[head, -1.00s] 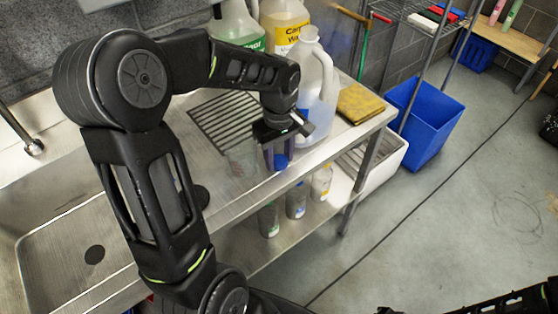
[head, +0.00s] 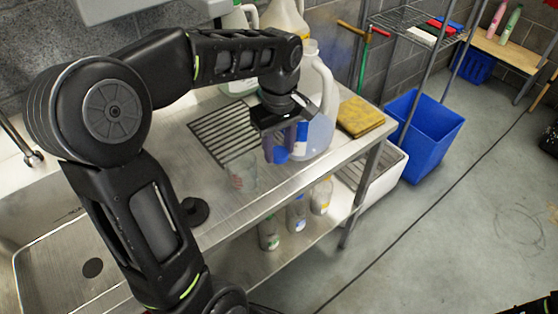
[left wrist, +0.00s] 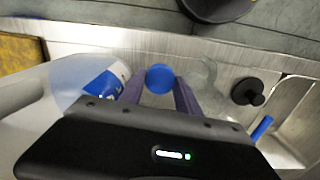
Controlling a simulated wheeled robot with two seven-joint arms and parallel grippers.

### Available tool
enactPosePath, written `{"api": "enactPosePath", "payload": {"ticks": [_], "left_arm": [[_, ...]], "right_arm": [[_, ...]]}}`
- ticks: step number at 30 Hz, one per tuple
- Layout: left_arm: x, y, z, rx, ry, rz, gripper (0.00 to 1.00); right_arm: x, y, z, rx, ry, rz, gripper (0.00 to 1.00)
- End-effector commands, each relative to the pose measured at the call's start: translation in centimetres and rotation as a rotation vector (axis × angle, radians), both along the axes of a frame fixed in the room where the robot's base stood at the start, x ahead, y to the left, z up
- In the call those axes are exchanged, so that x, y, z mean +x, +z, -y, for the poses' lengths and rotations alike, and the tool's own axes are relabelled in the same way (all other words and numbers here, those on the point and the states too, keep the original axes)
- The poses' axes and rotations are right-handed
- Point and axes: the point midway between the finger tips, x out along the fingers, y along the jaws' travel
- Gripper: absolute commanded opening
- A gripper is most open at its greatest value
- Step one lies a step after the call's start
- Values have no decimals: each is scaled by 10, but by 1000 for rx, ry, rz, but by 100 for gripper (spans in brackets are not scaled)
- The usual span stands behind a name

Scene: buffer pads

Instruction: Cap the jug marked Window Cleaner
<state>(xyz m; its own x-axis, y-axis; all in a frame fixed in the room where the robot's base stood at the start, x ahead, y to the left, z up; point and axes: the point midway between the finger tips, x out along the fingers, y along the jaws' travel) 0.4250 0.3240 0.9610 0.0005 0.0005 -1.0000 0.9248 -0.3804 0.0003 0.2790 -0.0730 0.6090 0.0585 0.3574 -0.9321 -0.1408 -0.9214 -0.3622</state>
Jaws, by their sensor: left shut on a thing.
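My left gripper (head: 279,150) is shut on a blue cap (head: 281,155) and holds it upright above the counter, just left of an uncapped jug. The cap also shows between the fingertips in the left wrist view (left wrist: 160,78). The uncapped jug (head: 323,105) is clear with pale blue liquid and a blue-and-white label partly behind my gripper. In the left wrist view the jug (left wrist: 72,75) is to the left of the fingers; its label's words are not readable. My right gripper is out of view.
Two larger jugs (head: 285,20) stand behind, partly hidden by my arm. A clear cup (head: 243,172), a black stopper (head: 195,211), a drain rack (head: 215,130) and a yellow sponge (head: 360,115) are on the metal counter (head: 225,212). Small bottles (head: 296,213) stand on the shelf below.

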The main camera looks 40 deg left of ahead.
Motion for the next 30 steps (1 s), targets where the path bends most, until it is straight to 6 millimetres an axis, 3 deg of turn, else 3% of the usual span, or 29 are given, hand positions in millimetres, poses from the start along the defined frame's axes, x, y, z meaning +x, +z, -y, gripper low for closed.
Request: {"api": "enactPosePath", "payload": {"ticks": [7, 26, 30], "left_arm": [[0, 21, 0, -1, 0, 0, 2], [1, 21, 1, -1, -7, -1, 2], [13, 13, 11, -1, -117, -4, 2]], "right_arm": [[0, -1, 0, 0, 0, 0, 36], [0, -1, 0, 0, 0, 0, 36], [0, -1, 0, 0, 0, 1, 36]]}}
